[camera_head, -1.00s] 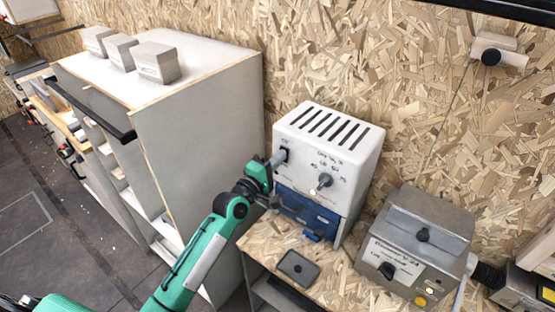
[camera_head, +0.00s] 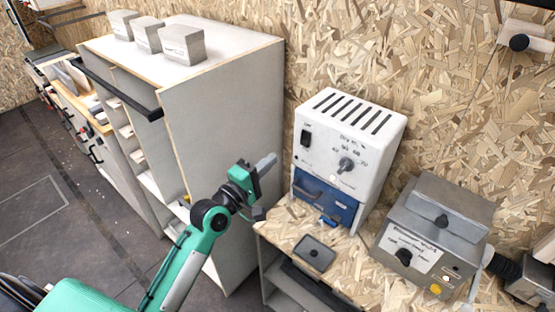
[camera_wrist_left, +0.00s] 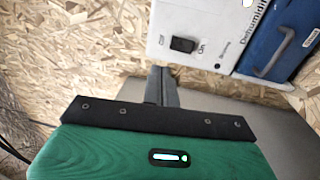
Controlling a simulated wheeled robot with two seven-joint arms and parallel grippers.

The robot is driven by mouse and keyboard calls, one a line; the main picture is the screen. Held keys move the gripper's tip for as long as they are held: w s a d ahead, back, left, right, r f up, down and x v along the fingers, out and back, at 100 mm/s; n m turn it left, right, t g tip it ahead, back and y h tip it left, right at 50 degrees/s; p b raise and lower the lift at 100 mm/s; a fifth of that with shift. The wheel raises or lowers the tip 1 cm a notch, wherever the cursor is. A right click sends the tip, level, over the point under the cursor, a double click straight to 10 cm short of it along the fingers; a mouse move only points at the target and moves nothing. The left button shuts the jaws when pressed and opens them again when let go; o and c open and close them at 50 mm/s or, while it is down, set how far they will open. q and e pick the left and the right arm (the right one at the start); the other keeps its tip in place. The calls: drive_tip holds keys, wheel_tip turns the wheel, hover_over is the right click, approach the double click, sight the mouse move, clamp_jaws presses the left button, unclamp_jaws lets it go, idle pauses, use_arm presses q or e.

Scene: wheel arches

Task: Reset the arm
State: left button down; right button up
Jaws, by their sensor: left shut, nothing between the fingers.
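My left arm is green and comes in from the lower left of the head view. Its gripper (camera_head: 265,163) is shut and empty, in the air left of the white and blue dehumidifier (camera_head: 352,135) and apart from it. In the left wrist view the grey fingers (camera_wrist_left: 162,84) are together, with the dehumidifier's black switch (camera_wrist_left: 183,45) to their upper right. The right gripper is not in view.
The tall grey cabinet (camera_head: 225,110) stands close behind and left of the gripper, with several grey blocks on top. A metal box (camera_head: 436,225) and a small dark tray (camera_head: 314,253) are on the chipboard bench. Floor is free at left.

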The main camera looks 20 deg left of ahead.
use_arm(q)
drive_tip(key=s+d+f+m+g+y, duration=0.25)
drive_tip(key=s+f+m+g, duration=0.65)
drive_tip(key=s+f, duration=0.45)
drive_tip(key=s+a+f+m+g+y, duration=0.2)
drive_tip(key=s+f+m+g, duration=0.15)
drive_tip(key=s, duration=0.45)
drive_tip(key=s+a+f+m+g+y, duration=0.2)
drive_tip(key=s+f+m, duration=0.2)
drive_tip(key=s, duration=0.5)
wheel_tip(320, 180, down, 32)
drive_tip(key=g, duration=0.2)
drive_tip(key=s+a+f, duration=0.3)
drive_tip(key=s+f, duration=1.5)
drive_tip(key=s, duration=0.1)
drive_tip(key=shift+g, duration=0.35)
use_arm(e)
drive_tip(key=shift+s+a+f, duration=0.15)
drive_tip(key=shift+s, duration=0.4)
